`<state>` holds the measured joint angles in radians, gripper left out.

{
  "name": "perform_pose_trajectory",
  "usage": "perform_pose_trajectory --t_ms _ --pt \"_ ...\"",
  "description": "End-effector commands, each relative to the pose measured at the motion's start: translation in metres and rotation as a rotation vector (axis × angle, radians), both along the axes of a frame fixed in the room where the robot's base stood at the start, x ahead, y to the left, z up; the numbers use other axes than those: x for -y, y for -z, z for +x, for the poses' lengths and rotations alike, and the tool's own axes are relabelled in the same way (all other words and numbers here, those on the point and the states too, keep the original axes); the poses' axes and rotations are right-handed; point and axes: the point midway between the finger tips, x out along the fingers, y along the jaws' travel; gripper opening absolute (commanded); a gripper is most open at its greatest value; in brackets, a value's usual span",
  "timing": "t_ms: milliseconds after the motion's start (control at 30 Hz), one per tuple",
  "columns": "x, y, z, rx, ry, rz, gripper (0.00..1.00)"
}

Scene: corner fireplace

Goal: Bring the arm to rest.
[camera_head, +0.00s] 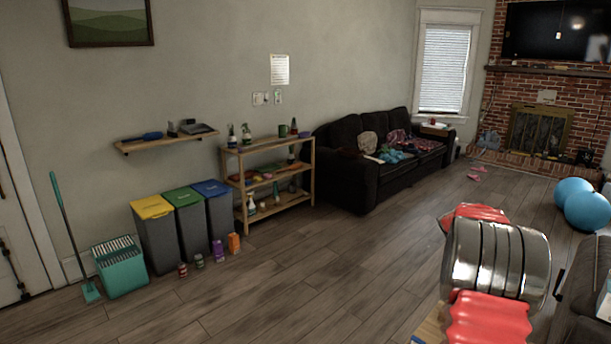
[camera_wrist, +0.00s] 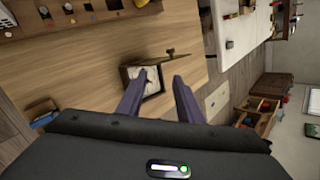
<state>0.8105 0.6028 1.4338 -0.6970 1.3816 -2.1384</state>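My gripper (camera_wrist: 160,76) shows in the wrist view, with two dark purple fingers standing apart. The gap between the fingers is empty, so it is open. Beyond the fingertips is a small dark-edged open box (camera_wrist: 153,90) with a pale inside, on a wooden surface (camera_wrist: 85,72). I cannot tell how far the fingers are from it. The gripper does not show in the head view. A shiny ringed metal cylinder with red parts at the lower right there looks like part of my arm.
In the head view, several bins (camera_head: 157,236), a wooden shelf (camera_head: 267,180) and a black sofa (camera_head: 372,168) line the wall. Blue balls (camera_head: 588,211) lie at the right. The middle floor (camera_head: 345,255) is clear. A white table (camera_wrist: 247,35) shows in the wrist view.

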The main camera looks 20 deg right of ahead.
Motion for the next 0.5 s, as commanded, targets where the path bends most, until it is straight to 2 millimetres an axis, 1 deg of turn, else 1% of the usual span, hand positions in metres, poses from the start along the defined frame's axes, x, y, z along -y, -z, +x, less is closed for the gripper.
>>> perform_pose_trajectory --t_ms 33,200,367,500 --pt "-0.013 -0.010 0.010 0.039 0.012 -0.027 0.33" --pt "-0.058 -0.032 0.034 0.176 0.087 -0.107 0.33" --pt "-0.102 -0.051 0.052 0.306 0.165 -0.164 0.33" --pt "-0.141 -0.066 0.064 0.419 0.238 -0.201 0.33"
